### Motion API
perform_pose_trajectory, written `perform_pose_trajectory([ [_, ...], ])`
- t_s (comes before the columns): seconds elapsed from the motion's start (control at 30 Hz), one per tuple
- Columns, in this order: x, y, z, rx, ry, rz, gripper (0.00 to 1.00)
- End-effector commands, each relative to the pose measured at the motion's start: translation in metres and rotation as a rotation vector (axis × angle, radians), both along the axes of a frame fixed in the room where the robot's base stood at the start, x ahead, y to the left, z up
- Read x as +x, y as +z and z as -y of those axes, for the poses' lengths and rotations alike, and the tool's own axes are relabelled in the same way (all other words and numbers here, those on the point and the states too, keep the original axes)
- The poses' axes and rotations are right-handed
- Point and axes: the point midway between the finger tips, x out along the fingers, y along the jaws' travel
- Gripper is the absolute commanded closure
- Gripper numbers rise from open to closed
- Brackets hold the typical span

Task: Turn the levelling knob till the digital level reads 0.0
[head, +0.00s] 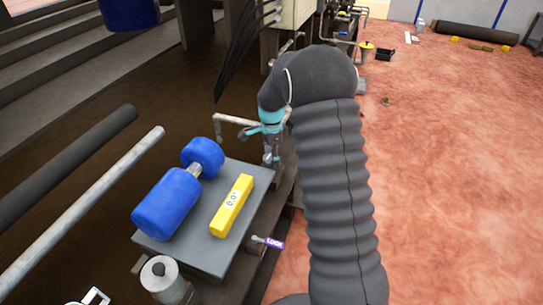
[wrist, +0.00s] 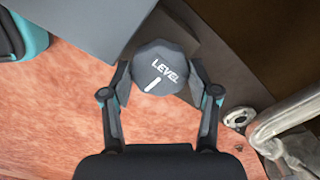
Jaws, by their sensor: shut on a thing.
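The yellow digital level (head: 232,205) lies on the grey plate (head: 205,255) in the head view, and its display appears to read 0.0°. The dark, many-sided levelling knob (wrist: 158,68) shows in the wrist view, marked LEVEL with a white pointer line that tilts toward the lower left. My gripper (wrist: 160,82) is shut on the levelling knob, one finger on each side. In the head view my gripper (head: 271,158) is at the plate's far right corner, and the knob is hidden there.
A blue dumbbell-shaped part (head: 168,204) lies on the plate left of the level. A lever with a purple LOCK tag (head: 275,243) sticks out at the plate's right side. A pipe (wrist: 295,125) is close to my gripper in the wrist view. Reddish floor lies open at right.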

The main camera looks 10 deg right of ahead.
Motion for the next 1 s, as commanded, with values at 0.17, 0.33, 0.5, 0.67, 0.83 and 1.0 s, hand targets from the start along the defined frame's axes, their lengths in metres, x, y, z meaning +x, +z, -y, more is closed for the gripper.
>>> perform_pose_trajectory([
  [0.17, -0.001, -0.003, 0.000, 0.000, 0.073, -0.002, 0.74],
  [0.33, -0.001, -0.003, 0.000, 0.000, 0.081, -0.002, 0.74],
  [0.5, -0.001, -0.003, 0.000, 0.000, 0.080, -0.003, 0.25],
  [0.67, -0.001, -0.003, 0.000, 0.000, 0.080, -0.002, 0.14],
  [0.83, 0.000, -0.002, 0.000, 0.000, 0.080, -0.002, 0.14],
  [1.0, 0.000, 0.007, 0.000, 0.000, 0.080, -0.001, 0.14],
])
